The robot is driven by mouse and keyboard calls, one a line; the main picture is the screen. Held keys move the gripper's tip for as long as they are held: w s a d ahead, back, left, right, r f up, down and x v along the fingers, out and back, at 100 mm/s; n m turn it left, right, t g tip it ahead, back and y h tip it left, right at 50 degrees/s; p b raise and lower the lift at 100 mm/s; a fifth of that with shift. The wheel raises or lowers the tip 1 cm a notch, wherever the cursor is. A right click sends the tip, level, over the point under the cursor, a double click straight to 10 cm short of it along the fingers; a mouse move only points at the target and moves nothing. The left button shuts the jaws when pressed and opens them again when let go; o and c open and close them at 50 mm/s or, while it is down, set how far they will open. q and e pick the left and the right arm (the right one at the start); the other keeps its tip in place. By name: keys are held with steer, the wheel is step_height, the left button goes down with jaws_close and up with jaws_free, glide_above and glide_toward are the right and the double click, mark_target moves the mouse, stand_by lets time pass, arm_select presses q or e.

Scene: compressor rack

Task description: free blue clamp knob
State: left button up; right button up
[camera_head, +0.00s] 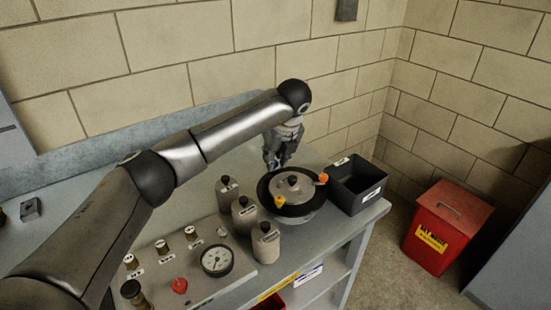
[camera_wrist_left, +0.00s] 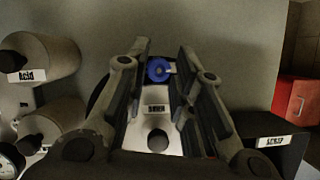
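A round vessel with a black rim (camera_head: 268,203) and a grey lid (camera_head: 293,190) stands on the bench. Two orange clamp knobs sit on its rim, one at the front (camera_head: 279,202) and one at the right (camera_head: 322,179). My left gripper (camera_head: 274,163) points down at the vessel's far side. It is open, with a visible gap (camera_wrist_left: 163,50) around the knob. Contact cannot be told. My right gripper is not in view.
A black open bin (camera_head: 374,199) stands right of the vessel. Several labelled canisters (camera_head: 266,243) stand at its front left, beside a panel with a gauge (camera_head: 217,260) and a red button (camera_head: 179,286). A red box (camera_head: 433,250) is on the floor at right. The wall is behind.

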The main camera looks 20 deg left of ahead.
arm_select(q)
steer(key=o, duration=0.3)
steer(key=shift+f, duration=0.1)
steer(key=v, duration=1.2)
